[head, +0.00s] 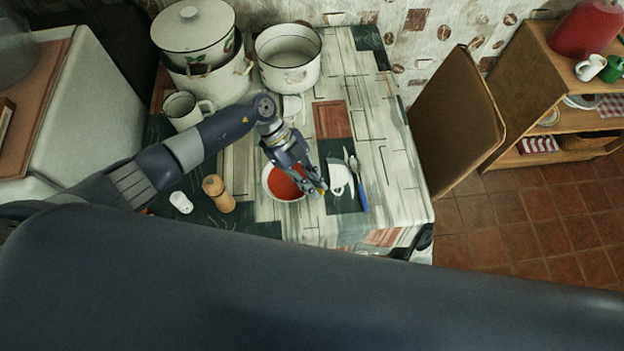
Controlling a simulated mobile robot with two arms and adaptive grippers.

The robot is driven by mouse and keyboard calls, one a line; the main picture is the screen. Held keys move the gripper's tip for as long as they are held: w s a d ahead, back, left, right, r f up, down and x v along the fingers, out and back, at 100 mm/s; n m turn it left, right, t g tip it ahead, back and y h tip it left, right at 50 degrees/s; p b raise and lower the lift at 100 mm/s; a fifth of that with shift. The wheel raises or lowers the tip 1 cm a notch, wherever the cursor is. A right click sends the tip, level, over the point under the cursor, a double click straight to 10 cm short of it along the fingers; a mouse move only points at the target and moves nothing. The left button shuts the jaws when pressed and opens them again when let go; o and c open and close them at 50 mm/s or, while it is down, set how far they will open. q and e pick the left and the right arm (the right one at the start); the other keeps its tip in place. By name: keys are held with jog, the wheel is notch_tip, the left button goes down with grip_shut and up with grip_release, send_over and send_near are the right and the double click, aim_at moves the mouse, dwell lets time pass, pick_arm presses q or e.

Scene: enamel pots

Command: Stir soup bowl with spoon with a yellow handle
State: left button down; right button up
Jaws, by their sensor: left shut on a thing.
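A white bowl of red soup (282,182) stands on the patterned table, left of the middle of its near part. My left gripper (319,187) reaches down over the right side of the bowl and covers part of its rim. It is shut on the yellow-handled spoon, of which only a small yellow bit (323,190) shows at the fingertips. The rest of this spoon is hidden, and I cannot tell whether it touches the soup. My right gripper is not in view.
A blue-handled spoon (359,182) and a white cup (338,176) are right of the gripper. A wooden shaker (219,194) and a small white one (181,202) stand left. Enamel pots (289,59) and a mug (187,110) are behind. The table's right side is clear.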

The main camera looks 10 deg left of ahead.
pick_arm(q)
notch_tip(320, 180, up, 6)
jog(key=p, duration=0.5)
jog(key=shift+f+p, duration=0.15)
jog(key=shift+p, duration=0.15)
dwell(0.6)
jog(key=shift+r, duration=1.95)
